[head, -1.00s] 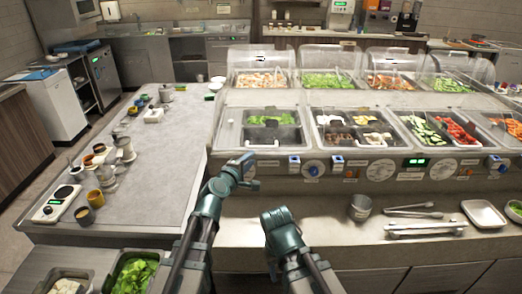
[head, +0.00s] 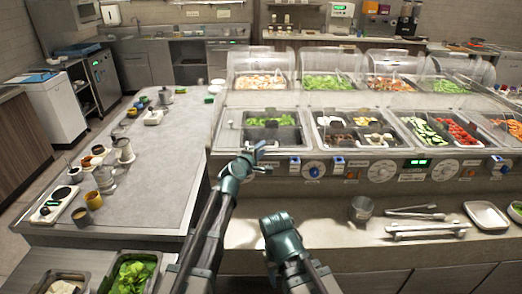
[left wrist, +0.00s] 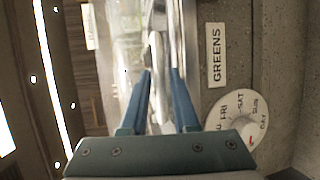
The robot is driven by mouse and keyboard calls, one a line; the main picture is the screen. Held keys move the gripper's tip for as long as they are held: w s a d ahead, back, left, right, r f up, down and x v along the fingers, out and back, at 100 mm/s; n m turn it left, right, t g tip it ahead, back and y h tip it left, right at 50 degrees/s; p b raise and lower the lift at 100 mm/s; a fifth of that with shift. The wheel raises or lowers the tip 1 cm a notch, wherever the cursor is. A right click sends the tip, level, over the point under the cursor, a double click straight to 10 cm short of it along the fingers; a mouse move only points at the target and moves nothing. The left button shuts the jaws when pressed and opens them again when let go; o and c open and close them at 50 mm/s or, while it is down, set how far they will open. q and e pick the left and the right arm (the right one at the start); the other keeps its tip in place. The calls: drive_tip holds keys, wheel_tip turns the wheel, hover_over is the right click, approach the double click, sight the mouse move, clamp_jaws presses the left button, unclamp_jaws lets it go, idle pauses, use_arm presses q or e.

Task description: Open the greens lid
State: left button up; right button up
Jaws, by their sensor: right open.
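The greens well (head: 270,118) is in the front row of the counter, left end, with green leaves behind a dark divider. A clear cover seems to lie over it, but its outline is hard to tell. My left gripper (head: 260,151) is at the front edge of this well. In the left wrist view, the GREENS label (left wrist: 216,55) is right of my left gripper (left wrist: 161,72). Its blue fingers are apart, with a pale, shiny bar-like part (left wrist: 156,50) between and beyond them. I cannot tell if they touch it. My right gripper (head: 281,228) is low over the front ledge, empty.
A day dial (left wrist: 236,126) sits just below the label. Dials and blue-marked switches (head: 294,164) line the counter front. A metal cup (head: 361,208) and tongs (head: 428,230) lie on the ledge to the right. Domed clear covers (head: 258,60) stand behind.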

use_arm(q)
clamp_jaws()
idle(1.3)
